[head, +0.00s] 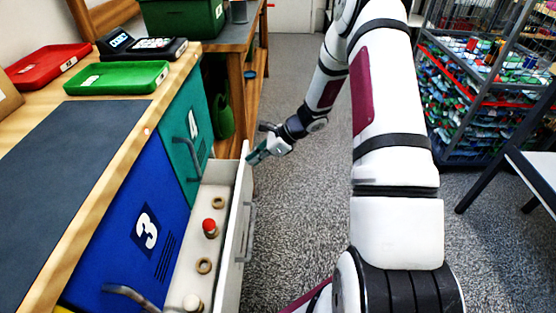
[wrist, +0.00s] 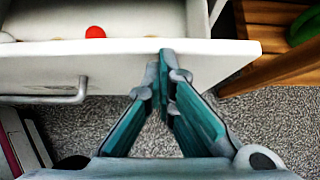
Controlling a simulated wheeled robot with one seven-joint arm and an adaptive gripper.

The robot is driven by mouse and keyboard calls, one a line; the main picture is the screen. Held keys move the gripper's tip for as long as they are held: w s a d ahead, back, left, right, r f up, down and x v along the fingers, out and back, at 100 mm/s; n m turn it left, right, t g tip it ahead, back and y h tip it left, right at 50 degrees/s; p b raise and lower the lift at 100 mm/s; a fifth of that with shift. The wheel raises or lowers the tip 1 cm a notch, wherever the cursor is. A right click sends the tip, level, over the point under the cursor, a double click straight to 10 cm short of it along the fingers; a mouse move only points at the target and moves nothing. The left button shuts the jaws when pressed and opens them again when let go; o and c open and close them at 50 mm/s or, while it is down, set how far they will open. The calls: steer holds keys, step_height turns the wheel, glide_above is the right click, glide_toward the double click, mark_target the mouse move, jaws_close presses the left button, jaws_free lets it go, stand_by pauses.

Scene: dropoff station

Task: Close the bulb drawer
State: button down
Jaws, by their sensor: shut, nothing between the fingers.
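The open drawer (head: 235,235) is white and stands pulled out from the cabinet, with a grey bar handle (head: 247,232) on its front. Inside lie a red-topped piece (head: 209,227), a pale round piece (head: 192,303) and tan rings (head: 204,266). My gripper (head: 256,157) is shut and empty at the far end of the drawer front. In the wrist view its teal fingertips (wrist: 164,56) overlap the white drawer front (wrist: 115,62), right of the handle (wrist: 70,96). I cannot tell whether they touch it.
A blue front marked 3 (head: 143,225) and a teal front marked 4 (head: 187,135) face the drawer. Green and red trays (head: 118,78) lie on the counter. Grey floor (head: 300,230) is clear right of the drawer. A wire cage (head: 470,100) stands at the right.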

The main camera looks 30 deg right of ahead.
steer(key=w+a, duration=0.4)
steer(key=a, duration=0.1)
steer(key=shift+a, duration=0.4)
